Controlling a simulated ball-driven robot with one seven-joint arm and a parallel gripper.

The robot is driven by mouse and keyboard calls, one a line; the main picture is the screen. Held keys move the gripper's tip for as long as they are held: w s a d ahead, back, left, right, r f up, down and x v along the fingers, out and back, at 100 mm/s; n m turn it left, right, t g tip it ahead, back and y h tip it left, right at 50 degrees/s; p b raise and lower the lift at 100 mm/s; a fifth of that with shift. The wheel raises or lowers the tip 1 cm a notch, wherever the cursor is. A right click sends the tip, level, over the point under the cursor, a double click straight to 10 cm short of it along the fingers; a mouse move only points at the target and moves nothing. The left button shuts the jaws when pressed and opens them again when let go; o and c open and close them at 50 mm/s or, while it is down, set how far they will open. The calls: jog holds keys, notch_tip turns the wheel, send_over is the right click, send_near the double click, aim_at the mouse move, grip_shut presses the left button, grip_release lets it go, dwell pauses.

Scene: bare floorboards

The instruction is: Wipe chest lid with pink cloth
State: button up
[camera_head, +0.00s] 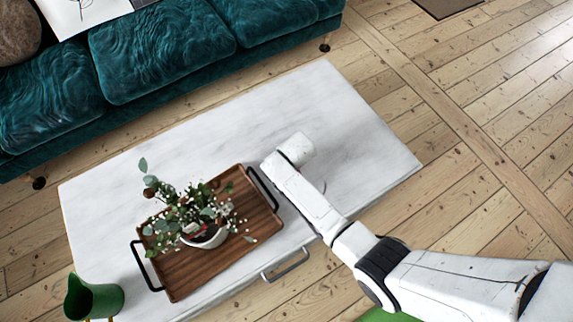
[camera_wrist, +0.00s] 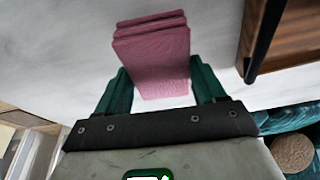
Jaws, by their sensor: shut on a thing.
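The chest lid (camera_head: 335,120) is a white, grey-veined top of a low chest, seen from above in the head view. The pink cloth (camera_wrist: 152,50) is a folded pad with stacked layers in the wrist view. My gripper (camera_wrist: 160,66) has green fingers on both sides of the cloth and is shut on it. The lid's pale surface (camera_wrist: 70,50) lies behind the cloth; I cannot tell whether they touch. In the head view my arm reaches over the middle of the lid, hiding the gripper fingers and the cloth.
A wooden tray (camera_head: 178,280) with black handles stands on the lid's left part, holding a potted plant (camera_head: 205,236). It is close to my wrist. A green pitcher (camera_head: 93,298) is at lower left. A teal sofa (camera_head: 160,52) runs along the back. The lid's right part is clear.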

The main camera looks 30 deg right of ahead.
jog(key=shift+r+p, duration=1.4)
jog(key=shift+r, duration=0.65)
jog(key=shift+s, duration=0.1)
